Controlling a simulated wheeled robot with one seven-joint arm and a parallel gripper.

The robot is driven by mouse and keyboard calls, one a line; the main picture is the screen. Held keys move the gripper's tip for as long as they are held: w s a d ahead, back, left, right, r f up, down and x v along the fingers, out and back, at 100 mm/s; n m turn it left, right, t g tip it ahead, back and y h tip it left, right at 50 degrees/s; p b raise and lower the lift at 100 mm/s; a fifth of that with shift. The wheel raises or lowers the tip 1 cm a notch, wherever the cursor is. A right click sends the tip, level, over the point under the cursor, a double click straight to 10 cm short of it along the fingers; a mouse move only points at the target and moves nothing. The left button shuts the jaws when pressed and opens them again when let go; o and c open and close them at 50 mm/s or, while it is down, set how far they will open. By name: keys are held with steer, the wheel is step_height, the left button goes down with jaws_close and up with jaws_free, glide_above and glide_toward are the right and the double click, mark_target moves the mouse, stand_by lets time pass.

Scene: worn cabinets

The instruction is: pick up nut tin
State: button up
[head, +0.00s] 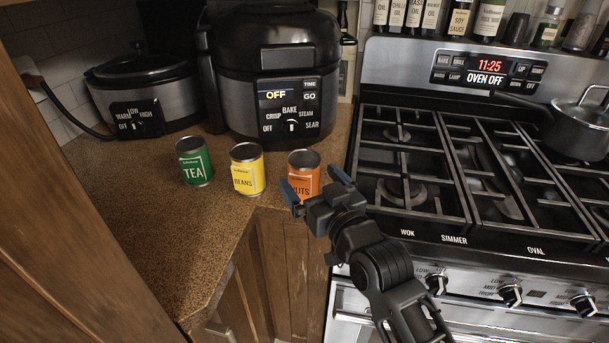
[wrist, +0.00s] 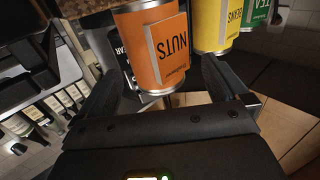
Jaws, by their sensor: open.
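The nut tin (head: 304,168) is an orange can standing upright on the brown counter, beside the stove. In the wrist view the nut tin (wrist: 161,47) appears upside down, its NUTS label facing my gripper. My gripper (head: 315,184) is open in front of the tin and hides part of its label in the head view. In the wrist view the fingers of my gripper (wrist: 165,85) spread to either side below the tin, with the tin's near end between them. I cannot tell whether they touch it.
A yellow beans tin (head: 247,170) stands close left of the nut tin, and a green tea tin (head: 194,162) stands farther left. A multicooker (head: 277,75) rises behind. The stove (head: 450,170) is on the right. The counter (head: 150,230) is clear at front left.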

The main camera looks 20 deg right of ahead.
steer(key=w, duration=0.3)
steer(key=w+p, duration=0.1)
steer(key=w, duration=0.1)
steer(key=shift+d+f, duration=0.1)
steer(key=shift+f, duration=0.15)
steer(key=shift+s, duration=0.1)
steer(key=shift+c, duration=0.3)
steer(key=c, duration=1.2)
steer(key=shift+o, duration=0.2)
steer(key=shift+r, duration=0.1)
